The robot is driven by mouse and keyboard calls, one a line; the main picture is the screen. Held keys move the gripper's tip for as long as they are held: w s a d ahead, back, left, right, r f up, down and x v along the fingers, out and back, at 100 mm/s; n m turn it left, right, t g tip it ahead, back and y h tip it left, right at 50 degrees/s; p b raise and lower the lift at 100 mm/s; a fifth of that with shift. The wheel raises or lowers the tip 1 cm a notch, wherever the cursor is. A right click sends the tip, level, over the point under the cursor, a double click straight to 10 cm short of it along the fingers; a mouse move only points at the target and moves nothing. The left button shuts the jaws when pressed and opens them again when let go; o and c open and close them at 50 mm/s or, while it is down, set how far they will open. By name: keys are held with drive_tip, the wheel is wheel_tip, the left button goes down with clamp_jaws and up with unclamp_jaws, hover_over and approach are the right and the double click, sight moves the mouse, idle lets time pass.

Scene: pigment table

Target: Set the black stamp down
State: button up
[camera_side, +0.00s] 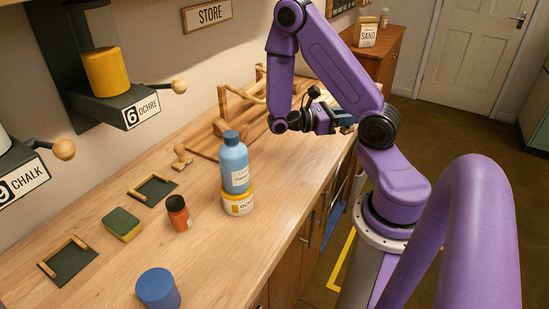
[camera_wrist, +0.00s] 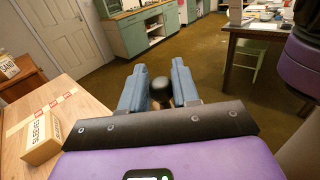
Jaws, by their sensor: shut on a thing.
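My gripper (camera_side: 343,124) points level toward the right in the side view, above the right edge of the wooden worktop. In the wrist view, its two blue fingers (camera_wrist: 160,90) are closed around a dark rounded knob, which I take to be the black stamp (camera_wrist: 161,87). The rest of the stamp is hidden, and I cannot make it out in the side view. The floor of the room shows beyond the fingertips.
A blue bottle (camera_side: 234,160) stands on an ochre jar (camera_side: 238,203). Nearby are an orange jar (camera_side: 179,214), a sponge (camera_side: 123,225), a blue cylinder (camera_side: 158,289), a wooden-handled stamp (camera_side: 181,156) and two dark trays (camera_side: 153,190). A SLEEVES box (camera_wrist: 41,140) sits on wood.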

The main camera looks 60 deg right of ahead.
drive_tip(key=s+a+f+m+g+y, duration=0.2)
drive_tip(key=s+a+m+g+y, duration=0.3)
drive_tip(key=m+y, duration=0.6)
drive_tip(key=w+a+m+t+y, duration=0.4)
drive_tip(key=w+m+t+y, duration=0.2)
drive_tip(key=w+t+y, duration=0.1)
drive_tip(key=w+a+m+t+y, duration=0.5)
drive_tip(key=w+m+t+y, duration=0.2)
drive_tip(key=y, duration=0.4)
drive_tip(key=shift+w+a+f+t+y, duration=0.25)
drive_tip(key=shift+w+t, duration=0.3)
drive_tip(key=shift+t, duration=0.35)
drive_tip(key=w+d+m+t, duration=0.1)
drive_tip(key=w+m+t, duration=0.1)
drive_tip(key=t, duration=0.1)
drive_tip(key=w+d+m+t, duration=0.1)
drive_tip(key=w+m+t, duration=0.1)
drive_tip(key=w+t, duration=0.1)
drive_tip(key=w+d+m+t+h, duration=0.1)
drive_tip(key=w+m+t, duration=0.1)
drive_tip(key=w+t, duration=0.1)
drive_tip(key=shift+d+r, duration=0.3)
drive_tip(key=shift+d, duration=0.05)
drive_tip(key=shift+m+t, duration=0.4)
drive_tip(key=shift+w+d+f, duration=0.1)
drive_tip(key=shift+d+f, duration=0.05)
drive_tip(key=shift+f, duration=1.85)
drive_tip(key=shift+w+d+f, duration=0.1)
drive_tip(key=shift+f, duration=1.9)
